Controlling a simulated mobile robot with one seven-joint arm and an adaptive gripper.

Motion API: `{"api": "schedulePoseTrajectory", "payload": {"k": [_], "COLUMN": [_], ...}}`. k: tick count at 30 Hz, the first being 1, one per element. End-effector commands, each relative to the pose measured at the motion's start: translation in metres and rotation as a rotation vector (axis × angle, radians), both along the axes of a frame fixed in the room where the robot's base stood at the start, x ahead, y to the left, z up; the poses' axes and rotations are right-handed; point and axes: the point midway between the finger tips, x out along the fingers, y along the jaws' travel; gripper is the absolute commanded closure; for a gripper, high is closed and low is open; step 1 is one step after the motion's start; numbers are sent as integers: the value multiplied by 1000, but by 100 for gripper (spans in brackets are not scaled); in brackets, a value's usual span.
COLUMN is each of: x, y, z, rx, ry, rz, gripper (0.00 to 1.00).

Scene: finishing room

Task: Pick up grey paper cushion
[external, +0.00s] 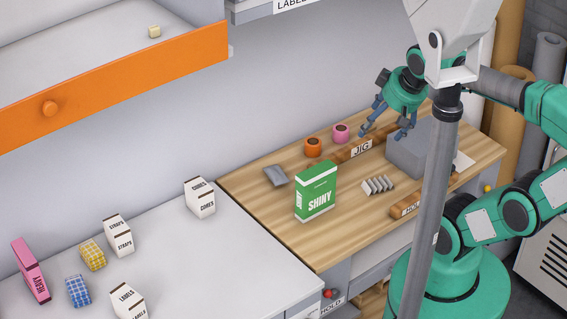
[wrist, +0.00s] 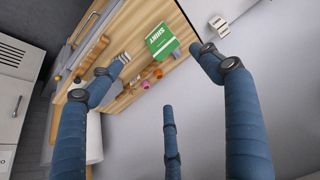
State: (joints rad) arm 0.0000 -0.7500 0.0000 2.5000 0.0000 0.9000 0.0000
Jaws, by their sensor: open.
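A pale grey ridged piece (external: 378,185), which looks like the paper cushion, lies on the wooden bench top right of the green SHINY box (external: 316,191). In the wrist view it shows partly, beside the tip of the left-hand finger (wrist: 125,57). A flat grey piece (external: 277,176) lies left of the green box; I cannot rule it out as the cushion. My gripper (external: 383,131) is open and empty, above the back of the bench. Its spread fingers also show in the wrist view (wrist: 156,58).
An orange roll (external: 313,148) and a pink roll (external: 341,133) stand near the wooden JIG strip (external: 361,149). A large grey block (external: 412,158) stands right of the strip. Several small boxes stand on the white counter (external: 215,255). An orange-fronted shelf (external: 120,85) hangs upper left.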

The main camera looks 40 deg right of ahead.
Motion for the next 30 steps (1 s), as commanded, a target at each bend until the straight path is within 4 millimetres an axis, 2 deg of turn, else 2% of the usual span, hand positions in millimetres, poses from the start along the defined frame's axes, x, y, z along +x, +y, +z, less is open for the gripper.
{"api": "schedulePoseTrajectory", "payload": {"k": [8,14,23,30], "x": [7,33,109,176], "y": [0,-1,-4,-8], "z": [2,6,5,-13], "rx": [5,23,67,102], "ry": [7,38,116,180], "rz": [-9,-48,-156,-252], "gripper": [22,22,22,22]}}
